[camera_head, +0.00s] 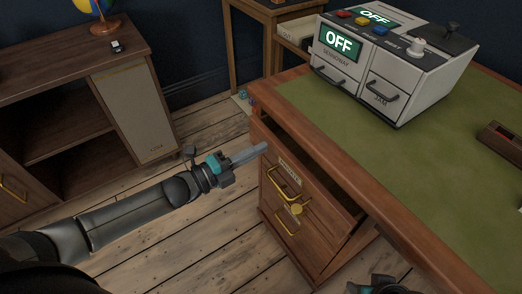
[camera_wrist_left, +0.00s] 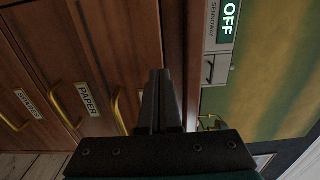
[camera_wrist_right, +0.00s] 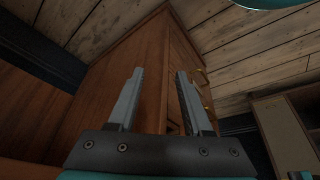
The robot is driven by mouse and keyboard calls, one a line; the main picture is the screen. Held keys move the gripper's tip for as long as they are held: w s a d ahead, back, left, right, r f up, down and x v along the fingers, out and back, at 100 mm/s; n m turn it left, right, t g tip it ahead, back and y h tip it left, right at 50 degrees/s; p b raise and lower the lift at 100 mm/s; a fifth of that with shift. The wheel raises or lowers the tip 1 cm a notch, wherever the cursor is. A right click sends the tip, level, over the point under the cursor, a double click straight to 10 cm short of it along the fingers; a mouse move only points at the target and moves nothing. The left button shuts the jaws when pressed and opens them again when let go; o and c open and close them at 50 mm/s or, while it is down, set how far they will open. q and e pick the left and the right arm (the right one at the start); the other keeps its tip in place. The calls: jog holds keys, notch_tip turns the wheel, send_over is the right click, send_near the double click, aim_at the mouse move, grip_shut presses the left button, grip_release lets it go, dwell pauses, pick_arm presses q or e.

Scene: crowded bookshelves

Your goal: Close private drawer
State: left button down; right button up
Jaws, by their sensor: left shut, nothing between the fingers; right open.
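The private drawer (camera_head: 310,205), with a wooden front, a PRIVATE label and a brass handle (camera_head: 284,184), stands pulled out from under the green-topped desk. A dark gap shows behind its front. My left gripper (camera_head: 264,147) is shut and empty, its tip close to the upper left edge of the drawer front; I cannot tell if they touch. In the left wrist view its shut fingers (camera_wrist_left: 158,100) are near a drawer front labelled PAPER (camera_wrist_left: 88,98). My right gripper shows only partly at the bottom in the head view. In the right wrist view its fingers (camera_wrist_right: 158,100) are open and empty.
A grey machine (camera_head: 395,65) with OFF screens stands on the desk top (camera_head: 320,105). A brown cabinet (camera_head: 75,60) with a globe (camera_head: 95,8) is at the left. Wooden floor (camera_head: 190,240) lies free between them. A dark tray (camera_head: 503,140) is at the right.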

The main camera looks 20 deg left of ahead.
aim_at(272, 143)
pick_arm(q)
jog(key=shift+w+d, duration=0.45)
jog(key=shift+w, duration=0.15)
pick_arm(e)
jog(key=shift+r, duration=0.6)
pick_arm(q)
jog(key=shift+x, duration=1.05)
jog(key=shift+w+d+b, duration=0.15)
jog(key=shift+b, duration=0.15)
pick_arm(e)
jog(key=shift+w+r, duration=0.1)
jog(key=shift+r, duration=0.25)
